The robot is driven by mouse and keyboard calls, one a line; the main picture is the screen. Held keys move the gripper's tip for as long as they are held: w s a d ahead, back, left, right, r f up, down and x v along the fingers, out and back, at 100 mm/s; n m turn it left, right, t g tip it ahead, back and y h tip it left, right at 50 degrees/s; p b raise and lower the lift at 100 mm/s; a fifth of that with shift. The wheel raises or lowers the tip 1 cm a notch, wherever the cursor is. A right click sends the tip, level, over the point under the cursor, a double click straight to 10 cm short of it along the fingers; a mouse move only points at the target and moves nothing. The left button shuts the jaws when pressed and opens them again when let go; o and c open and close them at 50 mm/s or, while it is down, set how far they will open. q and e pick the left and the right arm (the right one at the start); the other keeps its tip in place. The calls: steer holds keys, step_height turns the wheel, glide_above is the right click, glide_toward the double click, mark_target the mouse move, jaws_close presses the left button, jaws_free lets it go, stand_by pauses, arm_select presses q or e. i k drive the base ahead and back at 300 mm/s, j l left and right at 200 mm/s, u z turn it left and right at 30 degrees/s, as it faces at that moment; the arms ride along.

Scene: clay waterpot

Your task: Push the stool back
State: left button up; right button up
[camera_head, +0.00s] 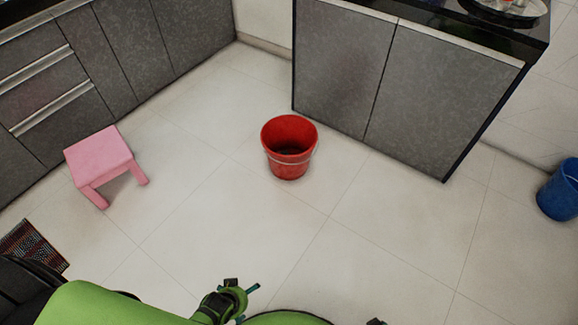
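A small pink stool (100,155) stands upright on the floor at the left, in front of the grey cabinets and close to them. My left gripper (247,303) is at the bottom of the head view, well to the right of the stool and nearer to me. Its two teal fingertips look apart, with nothing seen between them. My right gripper cannot be made out; only a small dark part shows at the bottom edge. Some of the stool's legs are hidden under its seat.
A red bucket (289,166) stands mid-floor, right of the stool. Grey cabinets (60,75) line the left, and a grey island (400,90) stands at the upper right. A blue bucket (560,190) is at the right edge. A dark woven object (33,246) lies lower left. Floor between is clear.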

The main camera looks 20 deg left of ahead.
mark_target(99, 158)
steer(key=u, duration=1.95)
